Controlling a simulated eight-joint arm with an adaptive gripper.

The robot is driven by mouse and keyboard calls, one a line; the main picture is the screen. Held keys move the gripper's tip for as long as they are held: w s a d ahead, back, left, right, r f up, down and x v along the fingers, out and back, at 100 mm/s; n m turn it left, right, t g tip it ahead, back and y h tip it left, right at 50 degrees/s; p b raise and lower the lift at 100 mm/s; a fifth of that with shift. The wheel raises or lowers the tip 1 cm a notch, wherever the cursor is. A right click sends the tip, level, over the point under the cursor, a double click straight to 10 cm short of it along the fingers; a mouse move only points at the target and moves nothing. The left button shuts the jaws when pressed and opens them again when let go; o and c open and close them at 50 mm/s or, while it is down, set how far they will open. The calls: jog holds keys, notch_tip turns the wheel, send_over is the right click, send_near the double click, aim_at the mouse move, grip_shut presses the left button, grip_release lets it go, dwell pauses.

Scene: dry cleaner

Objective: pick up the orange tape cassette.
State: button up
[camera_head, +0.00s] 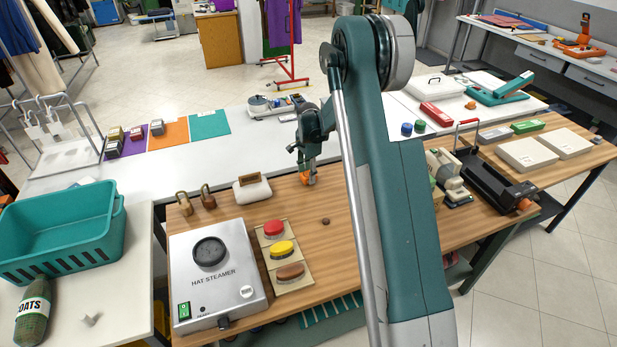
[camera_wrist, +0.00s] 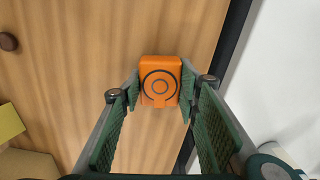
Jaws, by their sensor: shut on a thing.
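The orange tape cassette (camera_wrist: 161,82) is a small block with a dark ring on its face. In the wrist view it sits between the tips of my gripper (camera_wrist: 160,92), with a green finger pad against each side. I cannot tell whether the cassette touches the wood.
A beige and white roll (camera_head: 252,189) and two padlocks (camera_head: 184,203) stand left of my gripper. The hat steamer (camera_head: 215,275) and coloured buttons (camera_head: 281,250) are nearer. A small brown knob (camera_head: 326,221) lies on clear wood. A white table (camera_head: 200,172) adjoins behind.

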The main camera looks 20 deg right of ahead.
notch_tip(320, 180, up, 9)
jog(key=shift+p, duration=0.3)
dwell(0.7)
